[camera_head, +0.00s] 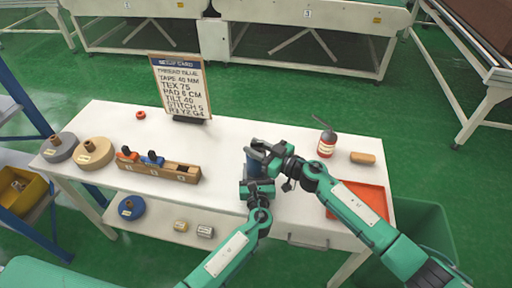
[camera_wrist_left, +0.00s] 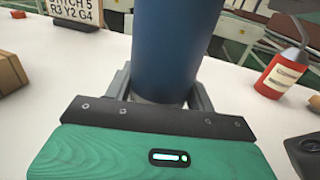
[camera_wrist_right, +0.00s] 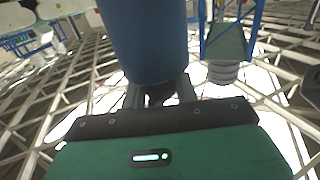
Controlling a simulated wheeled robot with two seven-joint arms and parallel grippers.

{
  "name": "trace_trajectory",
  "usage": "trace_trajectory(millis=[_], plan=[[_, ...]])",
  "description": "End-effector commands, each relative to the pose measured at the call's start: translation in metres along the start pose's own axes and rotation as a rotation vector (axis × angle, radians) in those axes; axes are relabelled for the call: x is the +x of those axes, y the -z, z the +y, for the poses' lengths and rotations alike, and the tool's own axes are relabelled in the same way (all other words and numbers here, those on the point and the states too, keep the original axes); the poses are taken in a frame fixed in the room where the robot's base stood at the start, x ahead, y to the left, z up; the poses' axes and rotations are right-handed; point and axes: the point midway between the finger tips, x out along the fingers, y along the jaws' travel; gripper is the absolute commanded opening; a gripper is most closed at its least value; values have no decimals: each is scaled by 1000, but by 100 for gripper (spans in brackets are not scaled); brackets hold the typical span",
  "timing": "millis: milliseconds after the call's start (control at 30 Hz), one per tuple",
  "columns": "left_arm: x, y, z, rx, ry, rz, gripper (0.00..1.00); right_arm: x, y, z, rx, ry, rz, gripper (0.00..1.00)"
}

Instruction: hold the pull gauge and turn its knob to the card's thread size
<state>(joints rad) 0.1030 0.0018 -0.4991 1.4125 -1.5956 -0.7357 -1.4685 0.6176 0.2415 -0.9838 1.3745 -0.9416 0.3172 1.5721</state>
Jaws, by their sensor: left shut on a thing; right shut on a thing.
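The pull gauge (camera_head: 251,160) is a blue cylinder standing upright at the table's front middle. My left gripper (camera_head: 256,182) is shut around its lower part; the blue body (camera_wrist_left: 172,50) fills the middle of the left wrist view. My right gripper (camera_head: 262,150) is at its upper end, shut on the dark end part, apparently the knob. The right wrist view shows the blue body (camera_wrist_right: 148,40) running away from those fingers. The knob's scale and setting are hidden. The setup card (camera_head: 181,88) stands at the back and reads TEX 75 and thread blue.
A wooden block rack (camera_head: 158,172) with orange and blue items stands left on the white table (camera_head: 230,135). Thread spools (camera_head: 95,152) lie at the left end. A red bottle (camera_head: 326,145), a tan block (camera_head: 362,158) and a red tray (camera_head: 372,198) are at the right.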

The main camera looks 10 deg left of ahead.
Motion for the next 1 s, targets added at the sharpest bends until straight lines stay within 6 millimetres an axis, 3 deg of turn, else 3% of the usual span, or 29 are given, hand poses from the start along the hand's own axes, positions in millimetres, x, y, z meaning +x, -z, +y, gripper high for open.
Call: trace_trajectory(millis=[333, 367, 467, 767, 1000], plan=[[0, -2, 0, -2, -1, -4, 12, 0, -1, 1, 0, -6, -2, 7], [0, -2, 0, -2, -1, -4, 12, 0, -1, 1, 0, -6, -2, 32], [1, -2, 0, -2, -1, -4, 12, 0, -1, 1, 0, -5, -2, 50], [1, -2, 0, -1, -1, -3, 12, -1, 0, 0, 0, -4, -1, 50], [1, -2, 0, -1, -1, -3, 12, -25, -1, 1, -2, -4, -3, 50]])
